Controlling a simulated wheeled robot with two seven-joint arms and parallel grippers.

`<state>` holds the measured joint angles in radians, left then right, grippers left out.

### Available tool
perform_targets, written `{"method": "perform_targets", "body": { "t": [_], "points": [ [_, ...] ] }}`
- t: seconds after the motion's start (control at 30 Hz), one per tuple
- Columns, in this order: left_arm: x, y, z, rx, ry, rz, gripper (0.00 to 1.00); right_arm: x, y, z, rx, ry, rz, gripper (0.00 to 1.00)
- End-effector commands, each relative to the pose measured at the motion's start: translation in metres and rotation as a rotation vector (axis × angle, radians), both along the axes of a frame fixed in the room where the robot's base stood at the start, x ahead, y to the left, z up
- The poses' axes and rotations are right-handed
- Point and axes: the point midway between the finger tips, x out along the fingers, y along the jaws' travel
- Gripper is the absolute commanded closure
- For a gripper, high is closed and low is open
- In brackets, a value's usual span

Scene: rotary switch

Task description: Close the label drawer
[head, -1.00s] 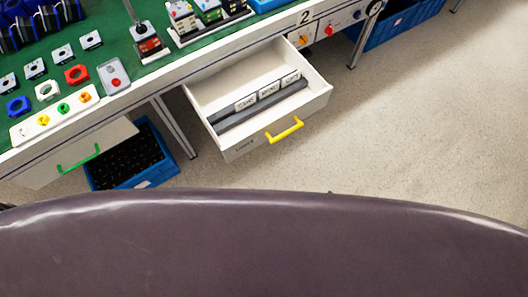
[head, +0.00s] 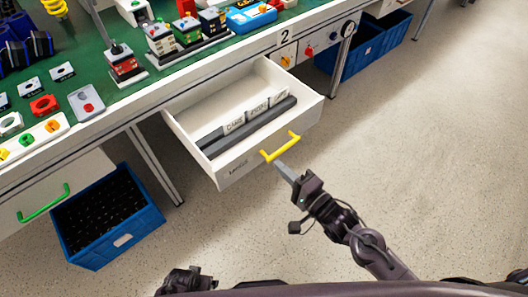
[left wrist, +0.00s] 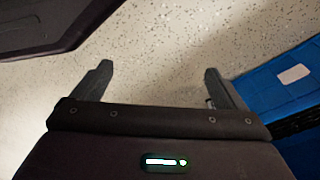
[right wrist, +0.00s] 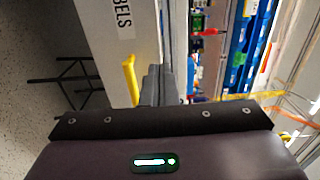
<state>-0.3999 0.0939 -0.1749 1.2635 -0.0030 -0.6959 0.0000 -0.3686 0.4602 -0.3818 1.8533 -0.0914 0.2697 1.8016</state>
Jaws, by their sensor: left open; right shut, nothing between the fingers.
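The label drawer (head: 222,165) is a white drawer with a yellow handle (head: 281,148), pulled out from under the green-topped bench. Dark dividers with white labels lie inside it. My right gripper (head: 281,168) is shut and empty, its fingertips close to the drawer front just below the handle. In the right wrist view the shut fingers (right wrist: 157,84) are beside the yellow handle (right wrist: 131,80); I cannot tell whether they touch. My left gripper (left wrist: 157,80) is open and empty above the floor; in the head view its arm shows at the bottom edge.
A second white drawer with a green handle (head: 44,203) is at the left. A blue crate (head: 108,215) stands on the floor beneath it, and another blue crate (head: 372,48) at the back right. The bench leg (head: 155,165) is left of the open drawer. Floor at right is clear.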

Motion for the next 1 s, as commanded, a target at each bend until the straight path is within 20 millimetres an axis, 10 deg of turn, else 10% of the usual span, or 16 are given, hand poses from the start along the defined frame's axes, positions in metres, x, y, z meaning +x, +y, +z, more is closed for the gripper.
{"method": "perform_targets", "body": {
  "t": [0.4,1.0],
  "points": [
    [0.005,-0.005,0.01,-0.003,0.011,-0.007,0.07,0.056,0.04,-0.001,-0.002,-0.001,0.0,1.0],
    [0.007,-0.006,0.013,-0.004,0.007,-0.008,0.07,0.062,0.045,0.0,-0.001,0.0,-0.001,1.0]
  ]
}}
